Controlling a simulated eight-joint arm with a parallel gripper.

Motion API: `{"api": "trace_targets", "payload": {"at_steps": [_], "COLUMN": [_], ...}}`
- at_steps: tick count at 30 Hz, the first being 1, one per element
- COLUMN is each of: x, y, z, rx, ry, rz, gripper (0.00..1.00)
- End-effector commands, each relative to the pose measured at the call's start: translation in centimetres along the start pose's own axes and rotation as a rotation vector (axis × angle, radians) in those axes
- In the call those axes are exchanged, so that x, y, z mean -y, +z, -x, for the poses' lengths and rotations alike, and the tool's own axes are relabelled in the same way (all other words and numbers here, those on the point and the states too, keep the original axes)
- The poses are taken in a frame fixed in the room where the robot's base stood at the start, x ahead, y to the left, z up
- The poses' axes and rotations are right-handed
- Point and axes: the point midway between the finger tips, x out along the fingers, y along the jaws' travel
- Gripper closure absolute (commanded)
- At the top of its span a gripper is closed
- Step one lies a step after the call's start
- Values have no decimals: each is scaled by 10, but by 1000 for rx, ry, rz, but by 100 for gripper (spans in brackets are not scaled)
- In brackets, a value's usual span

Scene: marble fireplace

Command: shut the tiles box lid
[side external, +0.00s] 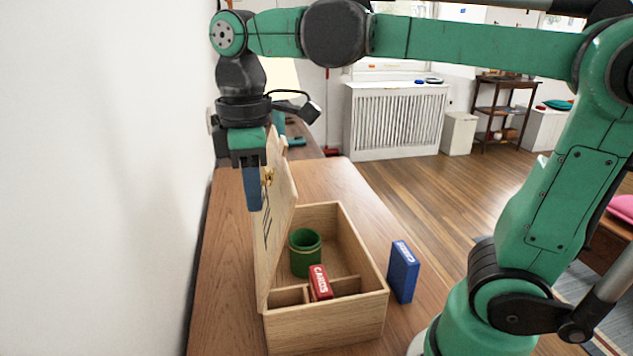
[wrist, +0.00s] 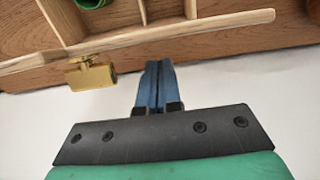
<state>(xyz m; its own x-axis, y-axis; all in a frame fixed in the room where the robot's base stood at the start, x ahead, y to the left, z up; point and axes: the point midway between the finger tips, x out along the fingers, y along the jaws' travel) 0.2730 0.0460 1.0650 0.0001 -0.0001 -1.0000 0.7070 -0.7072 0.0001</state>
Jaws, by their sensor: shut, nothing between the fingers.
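The wooden tiles box (side external: 325,326) stands on the wooden table with its lid (side external: 276,219) raised, near upright, on the left side. A brass latch (side external: 268,177) sits near the lid's top edge; it also shows in the wrist view (wrist: 91,74). My gripper (side external: 253,208) points down on the wall side of the lid, beside its upper part. Its blue fingers are together and empty in the wrist view (wrist: 156,72). The lid's edge (wrist: 180,31) runs across the wrist view just beyond the fingertips. I cannot tell whether fingers and lid touch.
Inside the box are a green cup (side external: 304,252) and a red cards pack (side external: 320,283) by the dividers. A blue cards pack (side external: 403,272) stands upright on the table (side external: 223,290) to the right of the box. A white wall (side external: 100,180) is close on the left.

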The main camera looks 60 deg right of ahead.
Motion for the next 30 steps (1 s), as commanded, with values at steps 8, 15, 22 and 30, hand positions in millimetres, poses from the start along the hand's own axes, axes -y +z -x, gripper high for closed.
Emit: {"api": "trace_targets", "payload": {"at_steps": [8, 15, 22, 30], "x": [0, 0, 0, 0], "y": [0, 0, 0, 0], "z": [20, 52, 81, 90], "rx": [0, 0, 0, 0], "ry": [0, 0, 0, 0], "rz": [0, 0, 0, 0], "gripper": [100, 100, 100, 100]}}
